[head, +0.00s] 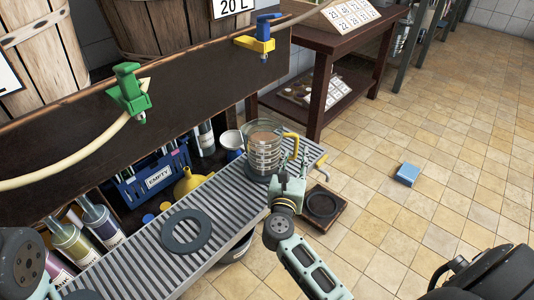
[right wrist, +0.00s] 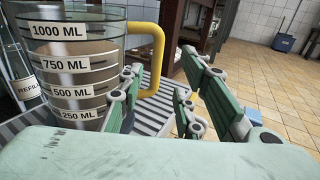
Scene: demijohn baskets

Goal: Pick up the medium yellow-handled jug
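The clear measuring jug (head: 263,150) with a yellow handle (head: 291,136) stands upright on a dark round pad at the far end of the slatted metal shelf. In the right wrist view the jug (right wrist: 72,60) fills the left side, with marks up to 1000 ML, and its handle (right wrist: 158,45) faces my fingers. My right gripper (head: 294,162) is at the handle side of the jug. In the right wrist view its fingers (right wrist: 160,80) are spread apart, with the handle ahead between them. I cannot tell whether they touch it. My left gripper is out of the head view.
An empty dark ring pad (head: 187,230) lies on the slatted shelf (head: 150,262). A yellow funnel (head: 189,182) and a blue EMPTY crate (head: 150,178) stand behind it. A dark square tray (head: 323,208) and a blue block (head: 407,174) are on the tiled floor, otherwise mostly clear at right.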

